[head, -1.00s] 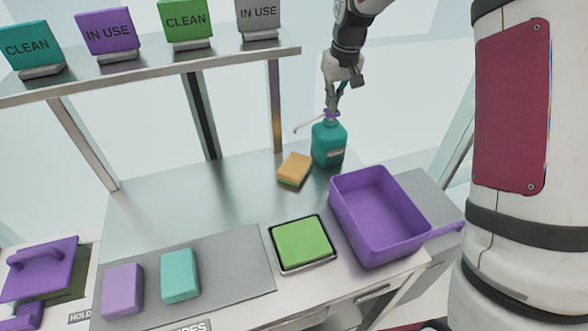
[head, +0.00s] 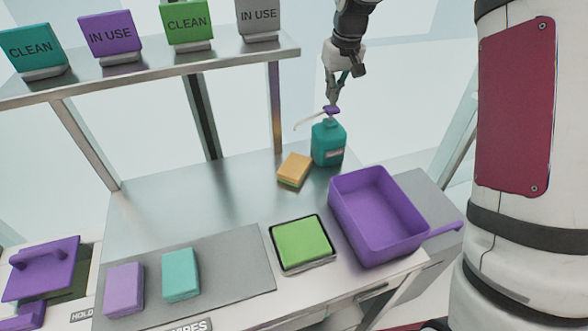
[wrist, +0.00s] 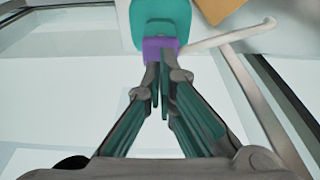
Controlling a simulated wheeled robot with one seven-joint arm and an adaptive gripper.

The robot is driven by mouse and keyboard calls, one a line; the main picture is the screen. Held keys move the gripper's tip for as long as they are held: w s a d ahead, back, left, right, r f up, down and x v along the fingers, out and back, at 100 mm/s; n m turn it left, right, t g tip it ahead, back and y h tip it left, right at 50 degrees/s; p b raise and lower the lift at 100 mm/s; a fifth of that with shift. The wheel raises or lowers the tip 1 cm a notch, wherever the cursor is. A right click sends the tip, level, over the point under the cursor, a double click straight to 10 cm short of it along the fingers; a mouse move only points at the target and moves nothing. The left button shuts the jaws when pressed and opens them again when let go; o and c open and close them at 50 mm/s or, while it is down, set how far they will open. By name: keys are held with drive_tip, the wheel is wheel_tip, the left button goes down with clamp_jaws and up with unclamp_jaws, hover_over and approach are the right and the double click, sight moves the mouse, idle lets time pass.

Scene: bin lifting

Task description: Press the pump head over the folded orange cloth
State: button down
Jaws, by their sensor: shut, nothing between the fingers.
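The pump bottle (head: 328,146) is teal and stands upright at the back right of the steel counter. Its purple pump head (head: 331,110) has a pale spout pointing left; the head also shows in the wrist view (wrist: 158,48). My gripper (head: 332,101) is shut and empty, fingertips down, just above the pump head. In the wrist view, the fingertips (wrist: 160,88) overlap the head's near edge; I cannot tell whether they touch. An orange block (head: 295,168) with a greenish underside lies left of the bottle.
A purple bin (head: 345,219) with a handle stands in front of the bottle. Lilac (head: 124,289) and teal (head: 181,274) cloths lie on a grey mat at front left. A shelf with signs (head: 150,68) rises behind. The counter's middle left is clear.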

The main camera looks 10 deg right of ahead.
idle(0.5)
wheel_tip(320, 180, up, 6)
drive_tip(key=shift+p, duration=0.45)
idle(0.5)
drive_tip(key=s+r+t, duration=0.1)
drive_tip(key=s+r, duration=0.4)
drive_tip(key=s, duration=0.4)
drive_tip(key=s+r+t, duration=0.1)
drive_tip(key=s+r, duration=0.4)
drive_tip(key=s, duration=0.5)
drive_tip(key=s+f+m+t, duration=0.1)
drive_tip(key=s+f+m, duration=0.1)
drive_tip(key=s, duration=1.7)
drive_tip(key=shift+s+f, duration=0.35)
drive_tip(key=shift+f, duration=0.3)
